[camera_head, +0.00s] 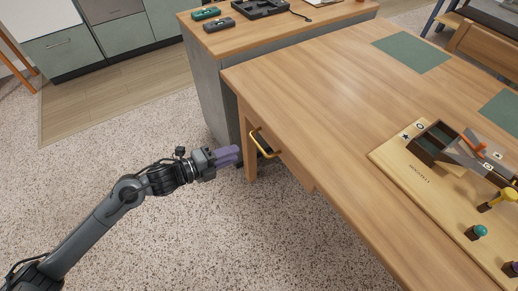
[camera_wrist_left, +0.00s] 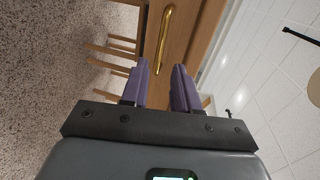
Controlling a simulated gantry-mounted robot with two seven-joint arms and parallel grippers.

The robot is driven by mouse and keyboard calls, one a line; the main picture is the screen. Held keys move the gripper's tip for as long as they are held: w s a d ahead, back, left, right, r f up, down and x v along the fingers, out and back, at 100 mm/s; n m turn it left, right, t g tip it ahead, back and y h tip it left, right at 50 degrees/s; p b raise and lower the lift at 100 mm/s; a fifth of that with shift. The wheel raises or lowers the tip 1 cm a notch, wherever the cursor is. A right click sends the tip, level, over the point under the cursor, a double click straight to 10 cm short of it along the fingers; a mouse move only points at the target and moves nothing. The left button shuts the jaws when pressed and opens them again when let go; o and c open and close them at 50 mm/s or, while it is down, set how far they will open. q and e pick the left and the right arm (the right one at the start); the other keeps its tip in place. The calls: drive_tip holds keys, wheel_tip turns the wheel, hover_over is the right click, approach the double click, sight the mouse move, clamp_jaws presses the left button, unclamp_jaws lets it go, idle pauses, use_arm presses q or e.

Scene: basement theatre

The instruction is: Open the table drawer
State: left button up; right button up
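The wooden table (camera_head: 330,110) stands right of my left gripper in the head view. A brass bar handle (camera_head: 262,146) sits on its side, below the top, with a dark patch beside it; I cannot tell whether this is shadow or a drawer gap. My left gripper (camera_head: 236,157) has purple fingers and is just left of the handle, apart from it. In the left wrist view the fingers (camera_wrist_left: 160,87) are spread with nothing between them. The handle (camera_wrist_left: 165,38) lies beyond their tips, roughly in line with the gap. My right gripper is not in view.
On the table lie a wooden board (camera_head: 420,176) with several parts and a green mat (camera_head: 411,54). A grey-sided counter (camera_head: 210,95) stands behind the table's left end. The speckled floor (camera_head: 220,235) left of the table is clear.

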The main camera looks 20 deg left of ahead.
sight(258, 144)
use_arm(q)
drive_tip(key=b+x, duration=0.1)
drive_tip(key=x, duration=0.9)
drive_tip(key=shift+w+d, duration=0.1)
drive_tip(key=shift+c, duration=0.4)
clamp_jaws()
